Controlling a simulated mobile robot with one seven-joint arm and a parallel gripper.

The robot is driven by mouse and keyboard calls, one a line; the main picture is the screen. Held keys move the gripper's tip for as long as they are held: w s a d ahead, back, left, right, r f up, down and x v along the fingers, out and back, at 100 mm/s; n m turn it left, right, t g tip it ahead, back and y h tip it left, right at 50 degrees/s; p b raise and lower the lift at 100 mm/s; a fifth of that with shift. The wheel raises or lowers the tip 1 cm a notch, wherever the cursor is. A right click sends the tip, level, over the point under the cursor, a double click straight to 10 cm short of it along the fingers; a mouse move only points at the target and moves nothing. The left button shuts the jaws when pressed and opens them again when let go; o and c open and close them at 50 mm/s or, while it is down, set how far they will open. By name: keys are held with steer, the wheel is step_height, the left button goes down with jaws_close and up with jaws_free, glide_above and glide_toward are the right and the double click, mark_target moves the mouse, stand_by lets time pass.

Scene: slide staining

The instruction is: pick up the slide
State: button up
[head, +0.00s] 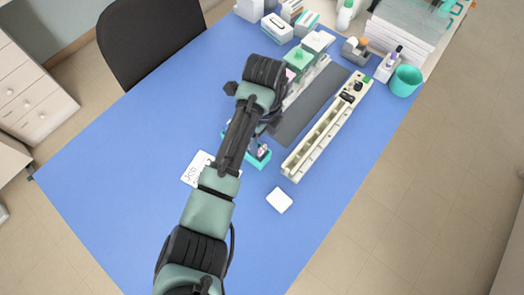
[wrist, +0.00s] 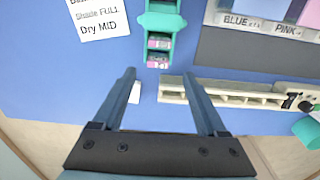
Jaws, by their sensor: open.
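A teal holder (wrist: 161,22) lies at the top middle of the wrist view, with small pink-purple pieces (wrist: 158,43) in its openings. They may be stained slides, but I cannot tell one separate slide clearly. In the head view the teal holder (head: 259,160) shows beside my arm, partly covered by it. My gripper (wrist: 159,75) is open and empty, its fingertips apart just below the holder's near end in the wrist view. In the head view my own arm mostly hides the gripper.
A long cream slotted rack (head: 320,132) stands to the right, beside a dark grey mat (head: 307,108). A white pad (head: 279,200) and a printed card (head: 193,168) lie nearby. A teal cup (head: 405,81) stands at the far right. The blue table's left side is clear.

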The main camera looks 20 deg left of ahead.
mark_target(262, 148)
steer(key=shift+s+a+f+p, duration=0.1)
steer(key=shift+f+p, duration=0.3)
steer(key=shift+f, duration=1.1)
steer(key=shift+s+a+f+p, duration=0.1)
steer(key=shift+f+p, duration=0.3)
steer(key=shift+f, duration=1.1)
jaws_close()
